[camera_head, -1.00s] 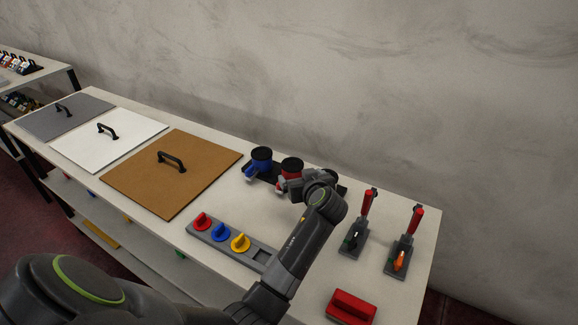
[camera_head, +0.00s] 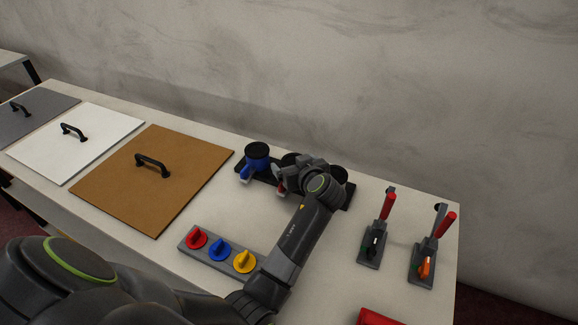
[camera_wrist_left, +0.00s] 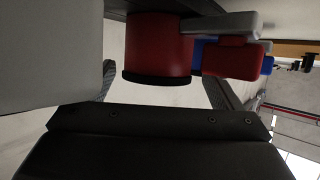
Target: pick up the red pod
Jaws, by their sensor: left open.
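The red pod (camera_head: 282,186) stands in a dark rack at the back of the table, right of the blue pod (camera_head: 256,160). My left gripper (camera_head: 291,177) is in front of it and hides most of it. In the left wrist view, the red pod (camera_wrist_left: 158,50), a red cylinder with a dark rim and a side handle, shows between the two spread fingers. The left gripper (camera_wrist_left: 165,88) is open, and I cannot tell whether a finger touches the pod. My right gripper is not in view.
A grey strip with red, blue and yellow knobs (camera_head: 221,250) lies in front, beside my left arm. Two red-handled clamps (camera_head: 376,235) stand on the right. Brown (camera_head: 150,185), white and grey panels with black handles cover the left side. A wall rises behind.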

